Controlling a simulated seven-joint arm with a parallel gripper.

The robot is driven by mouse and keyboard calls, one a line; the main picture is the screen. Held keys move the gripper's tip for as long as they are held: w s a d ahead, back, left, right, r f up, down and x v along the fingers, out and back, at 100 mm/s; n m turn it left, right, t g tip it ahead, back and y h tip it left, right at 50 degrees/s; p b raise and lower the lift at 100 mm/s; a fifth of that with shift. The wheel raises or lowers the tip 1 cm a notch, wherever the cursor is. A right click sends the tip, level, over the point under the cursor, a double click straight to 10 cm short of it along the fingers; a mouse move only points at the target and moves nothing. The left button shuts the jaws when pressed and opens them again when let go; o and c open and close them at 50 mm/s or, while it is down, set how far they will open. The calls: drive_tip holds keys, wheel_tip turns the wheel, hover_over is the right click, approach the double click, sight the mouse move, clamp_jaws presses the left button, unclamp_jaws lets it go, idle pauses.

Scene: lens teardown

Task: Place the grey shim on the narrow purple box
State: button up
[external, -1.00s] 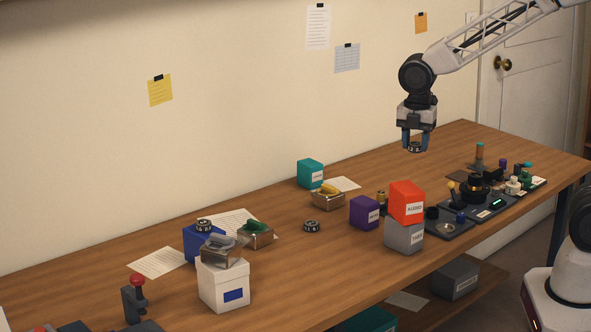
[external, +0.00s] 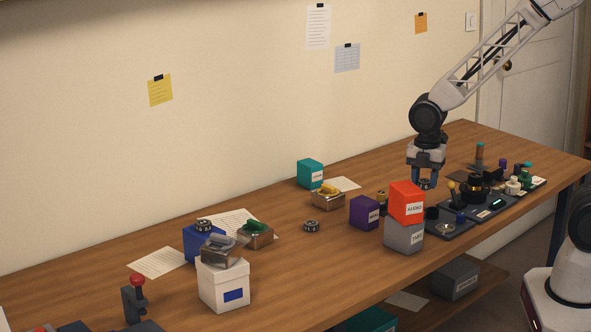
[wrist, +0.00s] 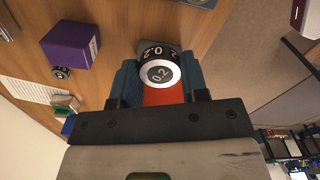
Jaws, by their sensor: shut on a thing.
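My gripper (external: 426,178) is shut on a small round shim (external: 425,184), held in the air behind the red-orange box. The narrow purple box (external: 364,212) stands on the table left of the red-orange box, with a white label and a bare top. It also shows at upper left in the wrist view (wrist: 70,45), apart from my gripper.
A red-orange box (external: 407,202) stands on a grey box (external: 404,236) beside the purple box. Another round shim (external: 311,226) lies on the table, and one sits on the blue box (external: 192,243). Dark trays with several parts (external: 478,208) fill the right side.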

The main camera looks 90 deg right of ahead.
drive_tip(key=shift+f, duration=0.4)
drive_tip(key=shift+w, duration=0.15)
hover_over(365, 201)
drive_tip(key=shift+d+f, duration=0.15)
drive_tip(key=shift+f, duration=0.55)
idle(0.3)
drive_tip(key=shift+f, duration=0.1)
drive_tip(key=shift+f, duration=1.7)
drive_tip(key=shift+f, duration=0.1)
drive_tip(key=o, duration=0.9)
